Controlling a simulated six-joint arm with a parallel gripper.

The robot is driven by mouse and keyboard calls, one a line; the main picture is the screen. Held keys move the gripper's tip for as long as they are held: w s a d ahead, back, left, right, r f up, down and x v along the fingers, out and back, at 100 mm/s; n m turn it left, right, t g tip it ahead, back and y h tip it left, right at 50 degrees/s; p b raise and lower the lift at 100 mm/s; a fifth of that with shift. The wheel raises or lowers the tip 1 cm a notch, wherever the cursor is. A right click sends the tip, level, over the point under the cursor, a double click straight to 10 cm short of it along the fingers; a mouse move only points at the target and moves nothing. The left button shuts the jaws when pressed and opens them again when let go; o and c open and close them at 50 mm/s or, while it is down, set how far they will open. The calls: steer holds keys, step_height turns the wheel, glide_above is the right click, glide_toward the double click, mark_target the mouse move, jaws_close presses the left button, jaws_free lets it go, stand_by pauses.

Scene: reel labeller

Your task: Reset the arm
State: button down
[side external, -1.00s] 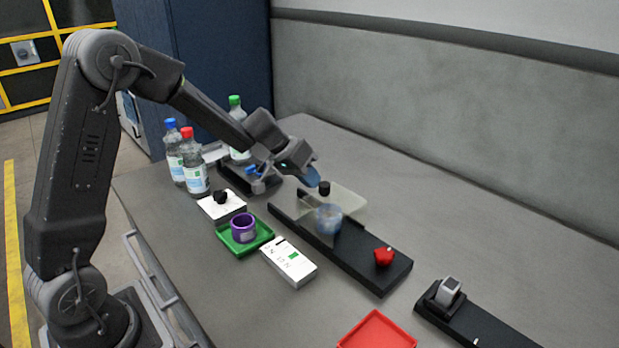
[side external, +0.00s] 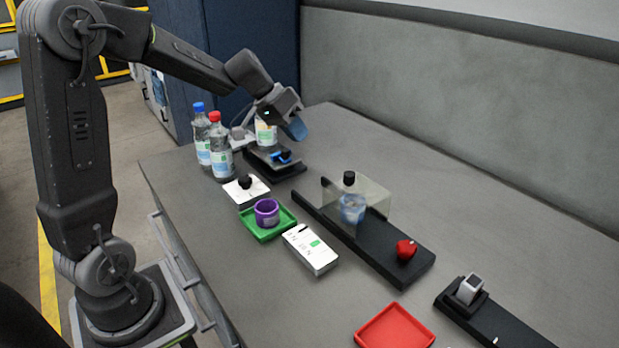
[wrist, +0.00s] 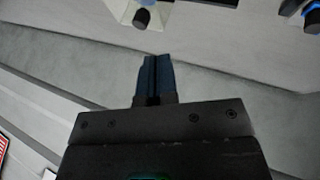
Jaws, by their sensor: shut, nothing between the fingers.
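My gripper (side external: 297,127) is raised above the far part of the table, over the bottles and the small black stand. Its blue fingers are shut and empty, and they point down and to the right. In the wrist view the two fingers (wrist: 154,65) lie side by side against the grey wall and bench surface. My gripper touches nothing that I can see.
A black rail (side external: 395,262) carries a clear guard with a black-capped container (side external: 352,207) and a red knob (side external: 406,250). Bottles (side external: 220,150), a purple ring (side external: 267,212) on a green tray (side external: 250,228), a white box (side external: 312,253) and a red tray (side external: 395,328) stand around.

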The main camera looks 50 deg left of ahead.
steer(key=s+d+r+m+y, duration=0.15)
steer(key=s+d+r, duration=0.25)
steer(key=s+d, duration=0.75)
steer(key=s+d+f+y, duration=0.1)
steer(key=s+y, duration=0.2)
steer(key=s, duration=0.8)
steer(key=shift+s+d+f, duration=0.15)
steer(key=shift+s+d, duration=0.05)
steer(key=shift+s, duration=0.05)
